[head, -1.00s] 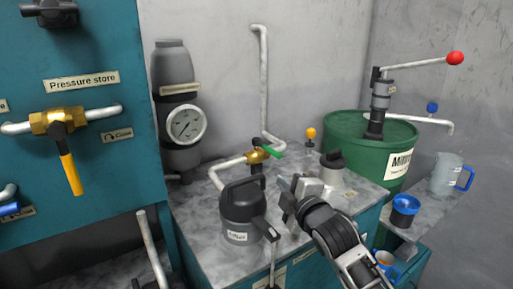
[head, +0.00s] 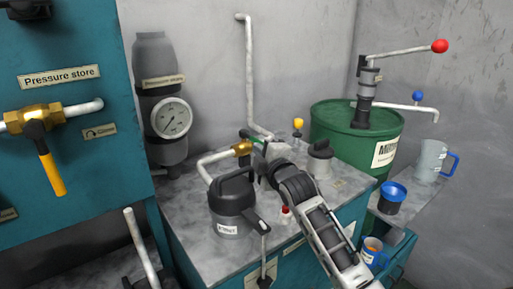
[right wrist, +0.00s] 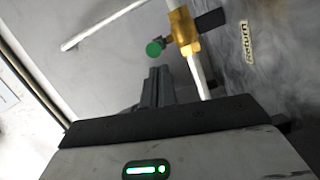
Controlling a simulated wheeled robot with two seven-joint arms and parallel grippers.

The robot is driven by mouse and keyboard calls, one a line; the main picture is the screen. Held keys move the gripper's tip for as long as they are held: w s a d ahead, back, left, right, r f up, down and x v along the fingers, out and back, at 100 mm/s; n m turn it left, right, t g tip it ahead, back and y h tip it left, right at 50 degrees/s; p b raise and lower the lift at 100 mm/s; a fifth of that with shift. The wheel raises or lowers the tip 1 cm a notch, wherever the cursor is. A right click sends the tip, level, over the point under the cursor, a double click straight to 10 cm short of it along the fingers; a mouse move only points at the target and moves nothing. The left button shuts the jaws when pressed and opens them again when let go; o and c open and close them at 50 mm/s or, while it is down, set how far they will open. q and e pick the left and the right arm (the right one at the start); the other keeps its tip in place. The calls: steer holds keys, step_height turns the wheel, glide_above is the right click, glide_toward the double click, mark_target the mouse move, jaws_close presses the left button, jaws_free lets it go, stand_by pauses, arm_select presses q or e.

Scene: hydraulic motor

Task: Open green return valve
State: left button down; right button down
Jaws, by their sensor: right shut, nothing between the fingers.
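The green return valve is a brass body (head: 242,148) on a white pipe, with a green handle (head: 256,139) partly hidden by my right gripper (head: 264,152) in the head view. In the right wrist view the brass body (right wrist: 182,28) and the round end of the green handle (right wrist: 154,48) show just beyond the shut fingers of my right gripper (right wrist: 158,75). The fingers are shut and hold nothing. They are close to the handle; I cannot tell whether they touch it. My left gripper is not in view.
A dark grey pump can (head: 232,200) stands on the bench in front of the valve. A smaller grey container (head: 320,160) and a yellow knob (head: 298,123) are to the right. A green drum (head: 345,128) stands behind. The teal panel (head: 75,95) with a yellow-handled valve is at left.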

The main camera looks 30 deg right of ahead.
mark_target(255, 141)
steer(key=shift+w+d, duration=0.1)
steer(key=shift+w, duration=1)
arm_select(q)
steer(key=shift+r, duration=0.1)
arm_select(e)
steer(key=shift+d, duration=0.2)
